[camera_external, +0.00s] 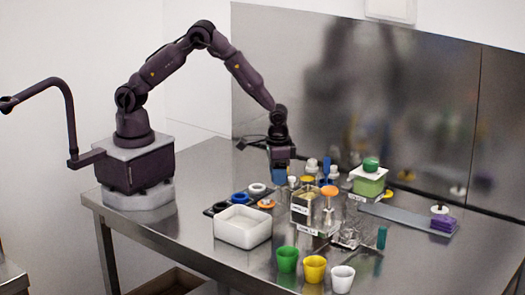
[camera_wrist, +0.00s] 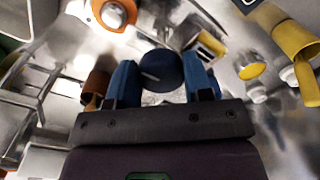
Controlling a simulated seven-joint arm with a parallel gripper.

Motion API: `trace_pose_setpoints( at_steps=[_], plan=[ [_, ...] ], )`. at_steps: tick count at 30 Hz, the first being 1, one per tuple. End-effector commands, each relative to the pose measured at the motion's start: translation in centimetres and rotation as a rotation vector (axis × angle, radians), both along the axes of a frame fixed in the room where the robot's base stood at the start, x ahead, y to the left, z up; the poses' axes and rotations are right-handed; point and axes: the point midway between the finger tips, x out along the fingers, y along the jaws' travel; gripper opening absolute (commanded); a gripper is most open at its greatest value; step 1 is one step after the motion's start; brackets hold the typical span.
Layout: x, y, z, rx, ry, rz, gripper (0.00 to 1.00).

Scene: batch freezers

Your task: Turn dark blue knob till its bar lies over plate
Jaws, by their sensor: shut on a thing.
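In the wrist view the dark blue knob (camera_wrist: 161,66) is a round dark cap with a short pale mark on its face. My gripper (camera_wrist: 161,80) has its two blue fingers on either side of the knob and is shut on it. In the external view my gripper (camera_external: 281,175) points down at the back of the bench, behind the white tub. The knob is hidden there by the fingers and nearby things. I cannot make out the knob's bar or its plate clearly in either view.
A white tub (camera_external: 242,227) and green (camera_external: 287,259), yellow (camera_external: 315,268) and white (camera_external: 342,278) cups stand in front. A clear box (camera_external: 304,212) with an orange knob (camera_external: 329,191) is close on the right.

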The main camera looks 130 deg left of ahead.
Motion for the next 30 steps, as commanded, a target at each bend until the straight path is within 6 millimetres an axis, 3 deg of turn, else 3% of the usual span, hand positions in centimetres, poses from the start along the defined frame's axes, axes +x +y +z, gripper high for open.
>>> trace_pose_setpoints(
  at_steps=[12, 13, 16, 25, 30],
  plan=[
    [-0.1, -0.1, 0.1, -0.003, 0.004, 0.006, 0.23],
    [-0.1, -0.1, 0.1, -0.003, 0.004, 0.006, 0.51],
    [-0.1, 0.0, 0.1, -0.002, 0.004, 0.006, 0.72],
    [0.0, 0.0, 0.2, -0.001, 0.001, 0.005, 0.72],
    [0.1, 0.0, 2.2, 0.001, -0.004, 0.006, 0.72]
  ],
)
